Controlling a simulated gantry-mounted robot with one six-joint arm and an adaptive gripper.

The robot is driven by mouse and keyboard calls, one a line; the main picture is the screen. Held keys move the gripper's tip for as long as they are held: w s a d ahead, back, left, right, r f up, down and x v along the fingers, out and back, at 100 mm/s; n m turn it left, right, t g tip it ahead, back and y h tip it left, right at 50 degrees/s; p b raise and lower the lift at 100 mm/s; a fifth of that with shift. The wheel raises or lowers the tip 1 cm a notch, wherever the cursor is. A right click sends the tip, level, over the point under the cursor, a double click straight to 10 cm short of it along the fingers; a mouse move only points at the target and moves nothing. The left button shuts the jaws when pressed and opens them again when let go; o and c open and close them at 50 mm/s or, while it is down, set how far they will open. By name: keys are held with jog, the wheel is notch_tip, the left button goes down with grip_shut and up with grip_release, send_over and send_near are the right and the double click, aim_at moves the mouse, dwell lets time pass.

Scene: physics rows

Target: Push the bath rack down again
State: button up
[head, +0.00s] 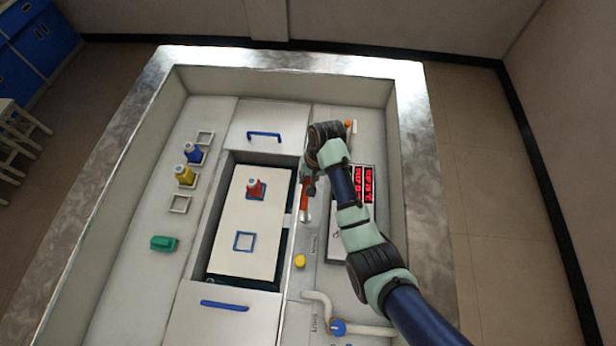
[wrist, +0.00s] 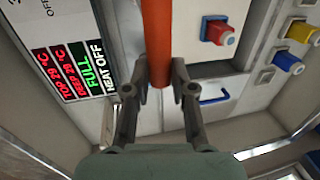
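The bath rack (head: 265,215) is a white plate with blue square outlines, in the opening of the bath; dark gaps show along its edges. A light bracket (head: 288,221) reaches from the rack's right edge toward an orange-red handle (head: 304,207). My gripper (head: 309,187) is at this handle. In the wrist view its fingers (wrist: 159,72) are drawn in close on both sides of the orange bar (wrist: 157,35). The bar's far end is out of view.
A display (wrist: 78,68) reads FULL and HEAT OFF, with about 29 °C. Covers with blue handles lie above and below the opening. A pipe (head: 325,305) with a blue knob is at lower right.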

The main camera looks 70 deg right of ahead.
grip_shut()
notch_tip(320, 180, down, 18)
jog(key=b, duration=0.9)
jog(key=shift+r, duration=0.2)
jog(key=o, duration=0.8)
grip_release()
jog(key=shift+o, duration=0.7)
jog(key=shift+r, duration=0.1)
